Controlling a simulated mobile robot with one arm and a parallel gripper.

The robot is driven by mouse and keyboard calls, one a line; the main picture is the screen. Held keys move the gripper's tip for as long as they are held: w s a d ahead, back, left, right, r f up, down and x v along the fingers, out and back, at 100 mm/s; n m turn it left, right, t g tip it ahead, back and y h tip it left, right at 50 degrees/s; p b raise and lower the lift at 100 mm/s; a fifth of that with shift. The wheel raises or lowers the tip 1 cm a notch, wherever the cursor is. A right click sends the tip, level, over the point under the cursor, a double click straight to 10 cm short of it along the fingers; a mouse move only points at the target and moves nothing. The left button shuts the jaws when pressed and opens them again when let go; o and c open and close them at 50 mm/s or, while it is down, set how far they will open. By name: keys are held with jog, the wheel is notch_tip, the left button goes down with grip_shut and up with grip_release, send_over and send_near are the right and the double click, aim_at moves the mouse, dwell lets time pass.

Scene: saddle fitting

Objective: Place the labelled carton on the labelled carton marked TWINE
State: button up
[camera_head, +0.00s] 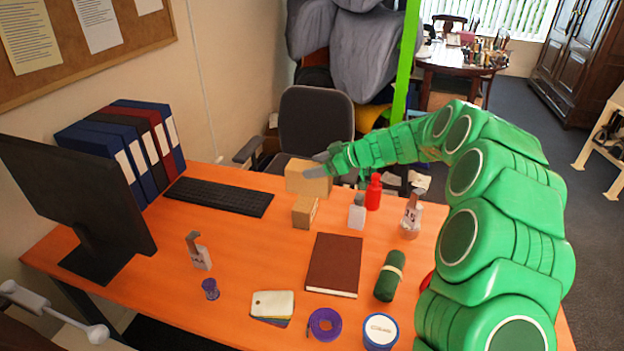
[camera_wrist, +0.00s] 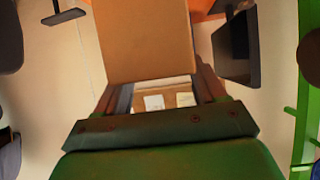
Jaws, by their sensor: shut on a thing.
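My gripper (camera_head: 322,166) is shut on a tan carton (camera_head: 305,181). The held carton fills the upper middle of the wrist view (camera_wrist: 143,42), with a finger on each side. A smaller-looking tan carton (camera_head: 305,212) stands upright on the desk. In the head view the held carton appears just above and slightly behind it, and their outlines nearly meet. I cannot tell whether they touch. No lettering can be read on either carton, so the TWINE mark cannot be made out.
The orange desk (camera_head: 235,245) also holds a keyboard (camera_head: 220,196), a monitor (camera_head: 75,200), binders (camera_head: 130,145), a grey-white bottle (camera_head: 356,212), a red bottle (camera_head: 373,192), a brown book (camera_head: 333,265) and a green roll (camera_head: 390,276). Bare desk lies left of the standing carton.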

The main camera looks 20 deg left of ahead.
jog(key=w+a+f, duration=0.3)
jog(key=w+f, duration=0.3)
jog(key=shift+w+a+f, duration=0.15)
jog(key=shift+w+f, duration=0.2)
jog(key=shift+f, duration=0.05)
jog(key=shift+w+a+f, duration=0.1)
jog(key=shift+w+f, duration=0.05)
jog(key=shift+f, duration=1.5)
jog(key=shift+f, duration=0.15)
jog(key=o, duration=1.8)
jog(key=shift+c, duration=0.2)
jog(key=shift+r, duration=0.2)
jog(key=v, duration=1.1)
jog(key=shift+d, duration=0.45)
jog(key=shift+r, duration=0.15)
